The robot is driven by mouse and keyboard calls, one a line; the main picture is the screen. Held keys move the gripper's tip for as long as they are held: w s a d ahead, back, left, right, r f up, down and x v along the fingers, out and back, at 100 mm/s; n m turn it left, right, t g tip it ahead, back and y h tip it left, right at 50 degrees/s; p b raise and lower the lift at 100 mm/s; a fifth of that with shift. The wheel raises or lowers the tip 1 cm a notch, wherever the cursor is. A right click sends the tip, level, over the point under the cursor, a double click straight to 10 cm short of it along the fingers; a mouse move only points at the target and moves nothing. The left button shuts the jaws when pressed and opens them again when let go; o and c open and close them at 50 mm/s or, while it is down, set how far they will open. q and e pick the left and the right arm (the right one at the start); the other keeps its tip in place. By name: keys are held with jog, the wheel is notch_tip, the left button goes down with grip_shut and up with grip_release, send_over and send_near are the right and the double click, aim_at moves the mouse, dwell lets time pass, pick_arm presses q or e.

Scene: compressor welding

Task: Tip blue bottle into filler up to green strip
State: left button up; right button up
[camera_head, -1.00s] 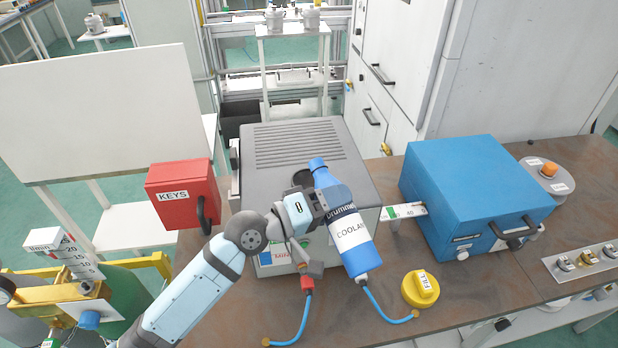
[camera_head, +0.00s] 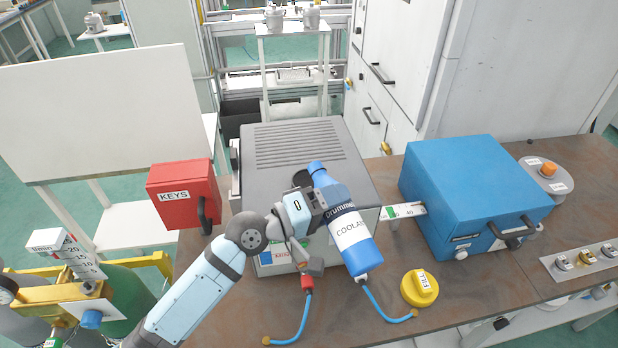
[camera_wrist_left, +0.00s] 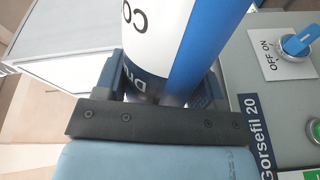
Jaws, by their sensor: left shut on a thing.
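The blue bottle (camera_head: 346,225) has a white label reading COOLANT and is tilted, with its narrow blue neck toward the upper left. My left gripper (camera_head: 317,209) is shut on the bottle's body. In the left wrist view the bottle (camera_wrist_left: 185,40) stands out between the jaws. The filler (camera_head: 301,178) is a dark round opening on top of the grey machine, and the bottle's neck is close beside or over it. No liquid is visible. My right gripper is not in view.
A yellow FILL cap (camera_head: 420,288) lies on the brown bench, right of the bottle's base. A blue box (camera_head: 470,180) stands to the right and a red KEYS box (camera_head: 184,193) to the left. Blue hoses (camera_head: 385,308) run in front of the grey machine (camera_head: 345,160).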

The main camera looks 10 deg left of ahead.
pick_arm(q)
jog(key=shift+w, duration=0.15)
jog(key=shift+a+n, duration=0.15)
jog(key=shift+n, duration=0.15)
jog(key=shift+w, duration=0.1)
jog(key=shift+a+p, duration=0.1)
jog(key=shift+p, duration=0.2)
jog(key=shift+n, duration=0.3)
jog(key=shift+w, duration=0.1)
dwell(0.3)
